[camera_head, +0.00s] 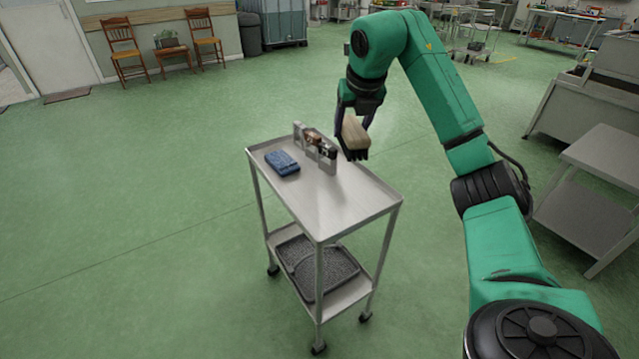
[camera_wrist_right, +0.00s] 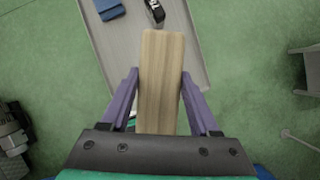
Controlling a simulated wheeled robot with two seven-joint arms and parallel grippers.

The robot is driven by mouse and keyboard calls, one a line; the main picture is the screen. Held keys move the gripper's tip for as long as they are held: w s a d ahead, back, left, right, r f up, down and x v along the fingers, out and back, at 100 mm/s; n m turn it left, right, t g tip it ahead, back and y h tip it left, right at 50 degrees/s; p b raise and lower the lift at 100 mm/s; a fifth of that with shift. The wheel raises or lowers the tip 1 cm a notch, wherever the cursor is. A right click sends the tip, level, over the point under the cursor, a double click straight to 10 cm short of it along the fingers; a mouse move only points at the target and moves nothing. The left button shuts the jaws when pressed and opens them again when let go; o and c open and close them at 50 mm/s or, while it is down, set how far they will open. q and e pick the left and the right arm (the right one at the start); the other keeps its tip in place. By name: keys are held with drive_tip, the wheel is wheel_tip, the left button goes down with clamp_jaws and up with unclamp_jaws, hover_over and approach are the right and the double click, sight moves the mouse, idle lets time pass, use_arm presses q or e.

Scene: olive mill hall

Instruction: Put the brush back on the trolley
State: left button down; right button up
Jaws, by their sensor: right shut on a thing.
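The brush has a pale wooden block and dark bristles (camera_head: 354,134). My right gripper (camera_head: 353,122) is shut on the brush and holds it at the far right edge of the trolley, bristles down. In the right wrist view the wooden back of the brush (camera_wrist_right: 162,80) lies between the purple fingers. The metal trolley (camera_head: 330,205) stands on the floor with its top shelf below the brush. Whether the bristles touch the trolley I cannot tell. My left gripper is not in view.
On the trolley top lie a folded blue cloth (camera_head: 282,163) and a small grey rack (camera_head: 315,147) with dark and brown items. The near half of the top is bare. A dark mat or tray (camera_head: 318,270) lies on the lower shelf. A grey table (camera_head: 600,165) stands at right.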

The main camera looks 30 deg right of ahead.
drive_tip(key=f, duration=0.6)
drive_tip(key=f+b, duration=0.1)
drive_tip(key=f, duration=0.5)
drive_tip(key=f+b, duration=0.1)
drive_tip(key=f, duration=0.6)
drive_tip(key=shift+s, duration=0.25)
drive_tip(key=o, duration=1.2)
drive_tip(key=v, duration=1.2)
